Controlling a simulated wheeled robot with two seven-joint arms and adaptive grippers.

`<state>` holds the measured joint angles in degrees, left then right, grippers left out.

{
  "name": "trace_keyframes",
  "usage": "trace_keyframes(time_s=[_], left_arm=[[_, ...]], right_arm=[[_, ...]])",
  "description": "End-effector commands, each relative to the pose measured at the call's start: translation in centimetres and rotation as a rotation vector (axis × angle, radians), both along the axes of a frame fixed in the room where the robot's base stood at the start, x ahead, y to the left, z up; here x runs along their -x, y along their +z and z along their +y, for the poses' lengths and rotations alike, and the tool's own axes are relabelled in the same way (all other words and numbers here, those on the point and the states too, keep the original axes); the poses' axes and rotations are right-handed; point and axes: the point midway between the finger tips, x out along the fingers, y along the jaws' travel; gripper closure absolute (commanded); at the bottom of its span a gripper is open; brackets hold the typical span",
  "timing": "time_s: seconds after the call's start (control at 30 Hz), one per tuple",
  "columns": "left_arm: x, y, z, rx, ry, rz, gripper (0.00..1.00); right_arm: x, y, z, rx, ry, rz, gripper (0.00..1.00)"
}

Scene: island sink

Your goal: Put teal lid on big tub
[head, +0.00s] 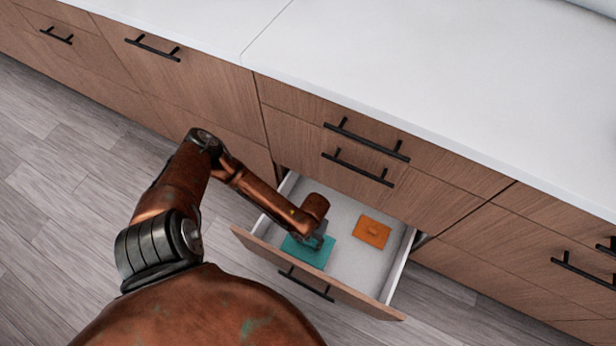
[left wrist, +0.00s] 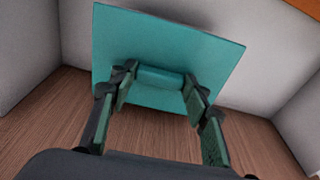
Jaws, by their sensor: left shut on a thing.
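The teal lid (head: 305,255) is a flat square plate at the left part of the open drawer (head: 350,277). My left gripper (head: 316,240) reaches down into the drawer over it. In the left wrist view the fingers of my left gripper (left wrist: 159,80) are shut on the bar handle of the teal lid (left wrist: 165,42). Whether the lid rests on the drawer floor or is just above it, I cannot tell. The big tub is not in view. My right gripper is not in view.
An orange lid (head: 371,232) lies in the drawer to the right of the teal one. The drawer's wooden front (head: 330,290) and side walls surround the lids. A white countertop (head: 400,70) runs above the closed drawers and looks clear where it shows.

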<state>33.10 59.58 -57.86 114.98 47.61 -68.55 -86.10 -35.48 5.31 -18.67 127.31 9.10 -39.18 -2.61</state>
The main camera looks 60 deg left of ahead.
Motion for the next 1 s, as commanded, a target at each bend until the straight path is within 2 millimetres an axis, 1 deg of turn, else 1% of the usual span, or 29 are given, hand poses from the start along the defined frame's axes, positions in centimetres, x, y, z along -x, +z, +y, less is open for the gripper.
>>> trace_keyframes(time_s=[0.33,0.7,1.0], left_arm=[[-0.01,-0.02,-0.02,0.000,0.000,0.000,0.77],[-0.02,0.05,-0.02,0.001,0.000,-0.001,0.77],[-0.01,-0.04,-0.03,0.000,0.000,0.000,0.77]], right_arm=[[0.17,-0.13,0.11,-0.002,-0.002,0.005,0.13],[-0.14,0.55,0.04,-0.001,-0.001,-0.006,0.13],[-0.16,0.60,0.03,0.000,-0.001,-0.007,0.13]])
